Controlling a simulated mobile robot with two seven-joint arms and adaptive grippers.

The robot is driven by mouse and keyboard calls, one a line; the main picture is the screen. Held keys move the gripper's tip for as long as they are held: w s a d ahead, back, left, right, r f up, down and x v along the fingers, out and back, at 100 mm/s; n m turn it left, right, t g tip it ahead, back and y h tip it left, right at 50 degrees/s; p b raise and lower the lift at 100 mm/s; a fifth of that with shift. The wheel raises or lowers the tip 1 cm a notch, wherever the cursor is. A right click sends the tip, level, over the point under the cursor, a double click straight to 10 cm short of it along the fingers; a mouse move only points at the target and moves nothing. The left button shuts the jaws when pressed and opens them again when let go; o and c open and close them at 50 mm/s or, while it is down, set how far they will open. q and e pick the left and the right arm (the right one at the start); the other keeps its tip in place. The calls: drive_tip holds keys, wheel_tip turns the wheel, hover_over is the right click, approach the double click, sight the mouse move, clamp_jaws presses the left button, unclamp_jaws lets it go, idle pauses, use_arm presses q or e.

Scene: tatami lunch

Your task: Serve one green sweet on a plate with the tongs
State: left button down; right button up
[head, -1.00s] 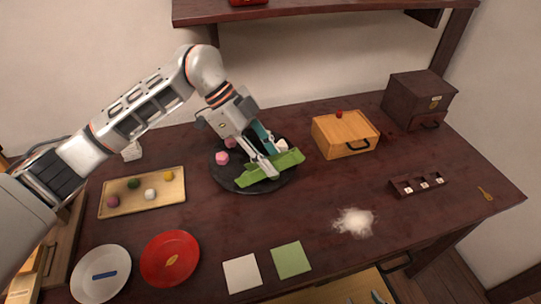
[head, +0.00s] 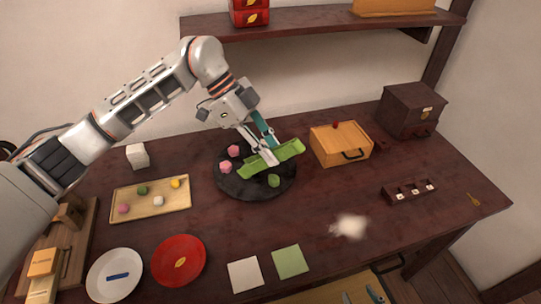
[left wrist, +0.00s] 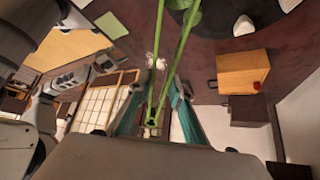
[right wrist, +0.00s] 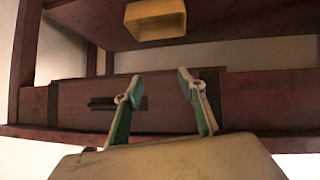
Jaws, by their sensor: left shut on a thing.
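My left gripper (head: 268,160) is shut on the green tongs (head: 285,151), held over the round black plate (head: 233,189). In the left wrist view the tongs (left wrist: 181,49) reach away from the gripper (left wrist: 152,112), their two arms apart. A green sweet (head: 273,181) shows on the black plate, just in front of the tongs. A green shape at the tongs' far end in the left wrist view is cut off; I cannot tell whether it is gripped. Pink sweets (head: 234,151) lie on the plate's left part. My right gripper (right wrist: 160,82) is open and empty in the right wrist view.
A wooden tray (head: 176,206) with small coloured balls lies left. A white plate (head: 102,288) and a red plate (head: 192,244) lie at the front left, beside white (head: 245,274) and green squares (head: 290,261). A wooden box (head: 328,152) stands right of the black plate.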

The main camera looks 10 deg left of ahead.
use_arm(q)
wheel_tip(320, 180, up, 6)
drive_tip(key=p, duration=0.3)
drive_tip(key=shift+f+p, duration=0.15)
drive_tip(key=shift+p, duration=0.15)
use_arm(e)
drive_tip(key=r, duration=0.3)
drive_tip(key=shift+s+a, duration=0.35)
drive_tip(key=shift+a, duration=0.05)
